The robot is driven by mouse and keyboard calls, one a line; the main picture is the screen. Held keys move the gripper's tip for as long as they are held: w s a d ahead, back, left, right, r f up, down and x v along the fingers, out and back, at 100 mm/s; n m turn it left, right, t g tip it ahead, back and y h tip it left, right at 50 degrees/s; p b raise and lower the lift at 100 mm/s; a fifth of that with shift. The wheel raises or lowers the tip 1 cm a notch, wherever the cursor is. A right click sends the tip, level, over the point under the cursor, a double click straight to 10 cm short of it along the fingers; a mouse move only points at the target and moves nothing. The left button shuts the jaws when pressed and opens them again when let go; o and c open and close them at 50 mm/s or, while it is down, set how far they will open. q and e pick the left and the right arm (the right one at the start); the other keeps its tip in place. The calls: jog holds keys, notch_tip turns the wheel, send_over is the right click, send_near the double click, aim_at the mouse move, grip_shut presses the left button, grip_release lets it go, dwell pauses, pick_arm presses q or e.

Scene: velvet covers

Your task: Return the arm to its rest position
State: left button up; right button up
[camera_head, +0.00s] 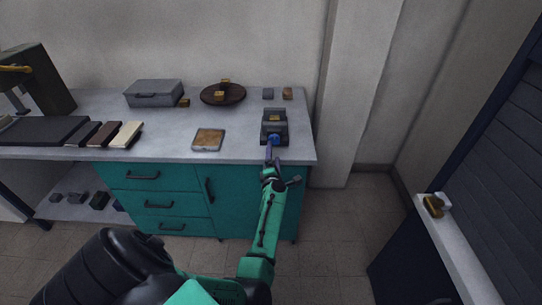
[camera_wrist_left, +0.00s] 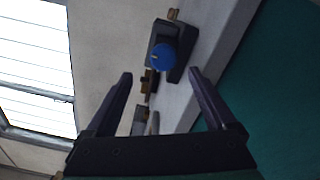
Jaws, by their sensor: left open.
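My left arm reaches up from the bottom of the head view. Its gripper (camera_head: 271,160) is at the front edge of the grey worktop (camera_head: 170,149), just in front of a dark grey device with a blue knob (camera_head: 274,113). In the left wrist view my left gripper (camera_wrist_left: 162,80) is open, with nothing between its fingers. The blue knob (camera_wrist_left: 162,57) shows beyond and between the fingertips there, apart from them. In the head view the fingers are small and lie close below the knob. My right gripper is not in view.
Left of the device lie a framed tan pad (camera_head: 208,139), a round brown board (camera_head: 223,98) with brass pieces, and a grey case (camera_head: 153,92). Teal drawers (camera_head: 150,202) stand below the worktop. Open floor (camera_head: 325,240) lies right of the arm, before a dark-sided ledge (camera_head: 455,240).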

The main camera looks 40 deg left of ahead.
pick_arm(q)
jog(key=s+d+f+m+h, duration=0.2)
jog(key=d+f+m+h, duration=0.3)
jog(key=f, duration=0.4)
jog(key=s+d+f+m+h, duration=0.2)
jog(key=d+f+m, duration=0.2)
jog(key=f+m, duration=0.35)
jog(key=s+d+f+m+g+h, duration=0.4)
jog(key=s+f+m, duration=0.3)
jog(key=s+f, duration=0.4)
jog(key=s+f+m+g, duration=0.3)
jog(key=s+f+m, duration=0.1)
jog(key=s, duration=0.6)
jog(key=s+d+f+m+g, duration=0.1)
jog(key=s+f+m+g, duration=0.2)
jog(key=s, duration=0.7)
jog(key=s+f+m+g, duration=0.3)
jog(key=s+f+m, duration=0.2)
jog(key=s, duration=0.6)
notch_tip(320, 180, down, 2)
jog(key=shift+d+f, duration=0.2)
jog(key=shift+d, duration=0.05)
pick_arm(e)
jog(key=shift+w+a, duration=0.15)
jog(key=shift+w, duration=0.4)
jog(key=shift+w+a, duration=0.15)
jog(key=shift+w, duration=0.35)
